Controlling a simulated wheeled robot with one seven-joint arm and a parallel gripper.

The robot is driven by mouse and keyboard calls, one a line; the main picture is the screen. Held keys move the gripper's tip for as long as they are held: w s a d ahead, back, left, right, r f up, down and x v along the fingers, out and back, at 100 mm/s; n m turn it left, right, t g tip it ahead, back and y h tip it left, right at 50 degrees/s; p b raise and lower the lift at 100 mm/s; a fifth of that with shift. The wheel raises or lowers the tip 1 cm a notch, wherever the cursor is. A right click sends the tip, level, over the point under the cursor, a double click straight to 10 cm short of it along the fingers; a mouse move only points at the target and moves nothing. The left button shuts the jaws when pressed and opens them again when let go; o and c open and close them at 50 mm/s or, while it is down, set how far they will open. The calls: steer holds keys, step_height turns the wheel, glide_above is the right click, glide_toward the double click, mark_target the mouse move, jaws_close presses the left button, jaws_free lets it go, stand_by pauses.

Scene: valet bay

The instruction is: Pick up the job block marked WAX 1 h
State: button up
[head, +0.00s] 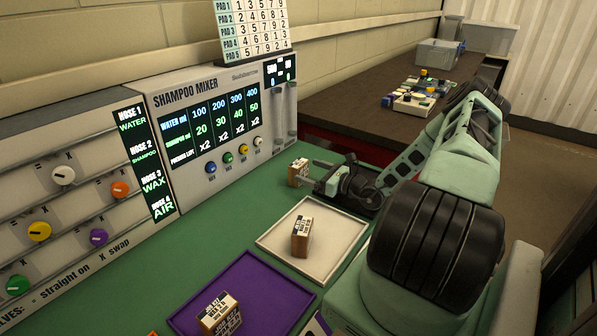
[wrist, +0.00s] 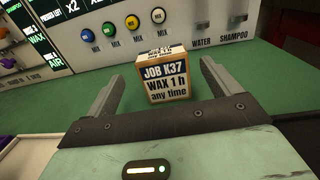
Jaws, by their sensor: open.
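The job block marked WAX 1 h (wrist: 166,77) stands upright on the green bench, its label "JOB K37, WAX 1 h, any time" facing the wrist camera. In the head view the block (head: 298,172) stands near the foot of the shampoo mixer panel. My gripper (wrist: 156,80) is open, with one finger to each side of the block and visible space between fingers and block. In the head view my gripper (head: 308,173) reaches low over the bench toward the block from the right.
A second block (head: 302,236) stands on a white tray (head: 272,241), and another block (head: 219,314) on a purple mat (head: 262,270). The shampoo mixer (head: 215,115) with its knobs rises behind the bench. A dark counter (head: 345,108) lies beyond.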

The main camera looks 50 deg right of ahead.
mark_target(304, 167)
steer(key=shift+w+a+r+p, duration=0.15)
steer(key=shift+w+p, duration=0.25)
steer(key=shift+w, duration=1)
steer(key=shift+w+a+r+p, duration=0.1)
steer(key=shift+w+p, duration=0.3)
steer(key=shift+w, duration=0.95)
steer(key=c, duration=1.1)
